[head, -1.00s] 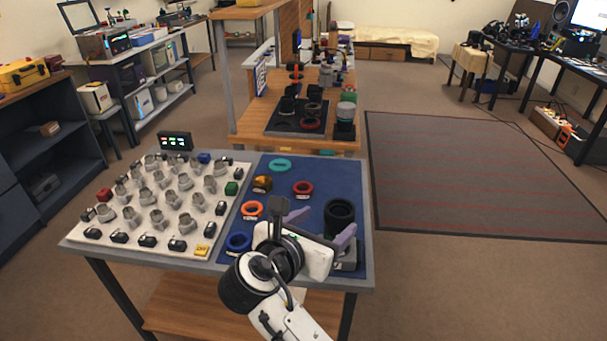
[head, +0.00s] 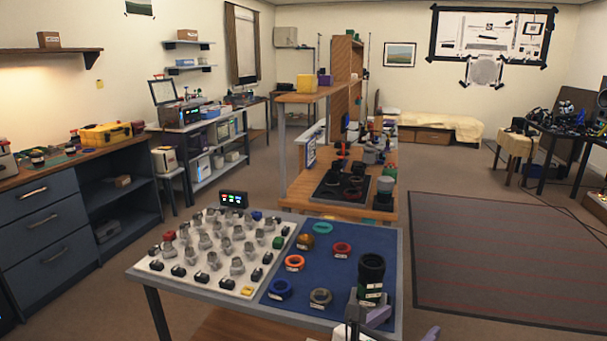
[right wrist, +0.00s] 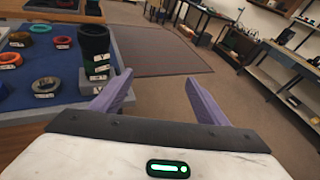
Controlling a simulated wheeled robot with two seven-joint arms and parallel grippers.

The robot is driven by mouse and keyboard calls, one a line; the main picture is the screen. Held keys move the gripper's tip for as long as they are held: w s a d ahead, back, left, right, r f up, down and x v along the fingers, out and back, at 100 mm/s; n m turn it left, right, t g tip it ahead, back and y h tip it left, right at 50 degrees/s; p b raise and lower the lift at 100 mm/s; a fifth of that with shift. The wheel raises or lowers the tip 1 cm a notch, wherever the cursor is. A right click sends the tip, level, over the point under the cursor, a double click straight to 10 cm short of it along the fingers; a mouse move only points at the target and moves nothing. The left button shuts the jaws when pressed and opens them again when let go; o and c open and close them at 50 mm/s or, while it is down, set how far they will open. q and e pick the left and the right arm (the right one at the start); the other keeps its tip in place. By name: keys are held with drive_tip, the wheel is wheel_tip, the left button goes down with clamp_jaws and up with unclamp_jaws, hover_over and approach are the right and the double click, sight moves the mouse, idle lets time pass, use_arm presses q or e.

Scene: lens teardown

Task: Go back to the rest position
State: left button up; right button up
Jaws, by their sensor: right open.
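My right gripper (head: 405,325) is at the bottom edge of the head view, mostly cut off, with its purple fingers beside the near right corner of the table. In the right wrist view the gripper (right wrist: 158,82) has its fingers wide apart with nothing between them, over the floor just off the table's edge. A tall black lens barrel (head: 371,272) with labels stands upright on the blue mat (head: 331,264), left of the gripper; it also shows in the right wrist view (right wrist: 95,45). My left gripper is not in view.
On the blue mat lie an orange ring (head: 294,262), a red ring (head: 342,249), a blue ring (head: 280,289), a grey-brown ring (head: 320,297) and a teal ring (head: 322,228). A white tray (head: 160,263) of small parts is left. Open floor lies right of the table.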

drive_tip(key=s+d+r+n+h, duration=0.1)
drive_tip(key=d+r+h, duration=0.25)
drive_tip(key=d, duration=1.05)
drive_tip(key=s+d+r+h, duration=0.1)
drive_tip(key=d+r+h, duration=0.25)
drive_tip(key=d, duration=1.05)
drive_tip(key=s+a+f+m+y, duration=0.2)
drive_tip(key=s+f+y, duration=0.1)
drive_tip(key=f, duration=0.6)
drive_tip(key=s+a+f+m+g+y, duration=0.15)
drive_tip(key=f+y, duration=0.25)
drive_tip(key=f, duration=0.4)
drive_tip(key=s+a+f+m+t+y, duration=0.1)
drive_tip(key=s+a+f+m+y, duration=0.2)
drive_tip(key=f, duration=0.6)
drive_tip(key=s+a+f+m+g+y, duration=0.1)
drive_tip(key=s+a+f+m+y, duration=0.35)
drive_tip(key=s+m, duration=0.4)
drive_tip(key=s+a+f+m+g+y, duration=0.1)
drive_tip(key=s+a+f+m+y, duration=0.3)
drive_tip(key=s+a+m, duration=0.4)
drive_tip(key=a+m+y, duration=0.1)
drive_tip(key=a+m, duration=0.3)
drive_tip(key=a, duration=0.6)
drive_tip(key=shift+s, duration=0.2)
drive_tip(key=shift+t, duration=0.25)
